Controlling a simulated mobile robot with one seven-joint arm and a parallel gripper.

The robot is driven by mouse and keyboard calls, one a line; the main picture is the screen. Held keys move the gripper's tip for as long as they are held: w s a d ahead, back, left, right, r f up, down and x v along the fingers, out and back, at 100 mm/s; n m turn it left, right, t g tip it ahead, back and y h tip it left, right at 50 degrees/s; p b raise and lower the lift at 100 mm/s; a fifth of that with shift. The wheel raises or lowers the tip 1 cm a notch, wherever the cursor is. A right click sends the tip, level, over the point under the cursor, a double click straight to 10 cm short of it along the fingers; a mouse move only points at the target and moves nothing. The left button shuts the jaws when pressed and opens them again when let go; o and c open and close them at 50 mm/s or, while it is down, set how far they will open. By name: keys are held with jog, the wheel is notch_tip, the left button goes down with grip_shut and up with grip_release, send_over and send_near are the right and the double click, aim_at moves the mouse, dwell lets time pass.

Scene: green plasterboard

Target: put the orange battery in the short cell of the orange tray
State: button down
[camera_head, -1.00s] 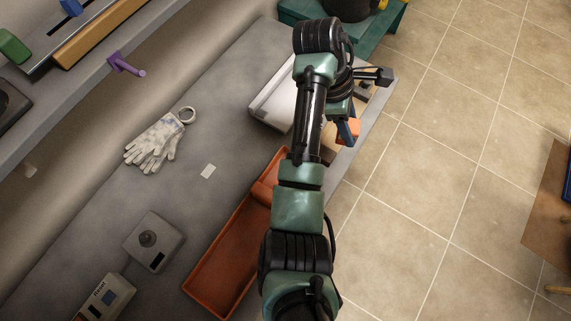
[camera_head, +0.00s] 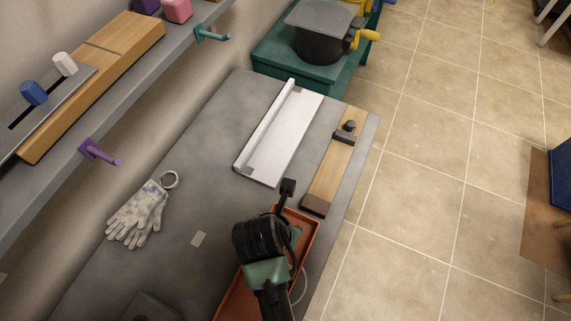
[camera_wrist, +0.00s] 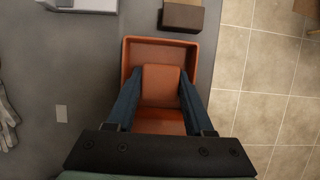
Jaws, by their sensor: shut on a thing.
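The orange tray (camera_head: 311,228) lies on the grey bench, partly hidden by my arm in the head view. In the wrist view the tray (camera_wrist: 128,60) is below my gripper, its far end wall and far cell floor showing. My gripper (camera_wrist: 160,82) is shut on the orange battery (camera_wrist: 161,84), a blocky orange piece between the two dark blue fingers. The battery is over the tray, near its far end. Its underside is hidden, so I cannot tell its height or whether it touches the tray. In the head view my arm hides the fingers and battery.
A wooden board with a dark block (camera_head: 329,172) lies just beyond the tray, near the bench edge. A white tray-like piece (camera_head: 285,135) lies left of it. Gloves (camera_head: 140,215) and a small white card (camera_head: 199,239) lie to the left.

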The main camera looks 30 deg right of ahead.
jog(key=shift+f, duration=2.65)
jog(key=shift+c, duration=1.4)
grip_release()
jog(key=shift+f, duration=0.1)
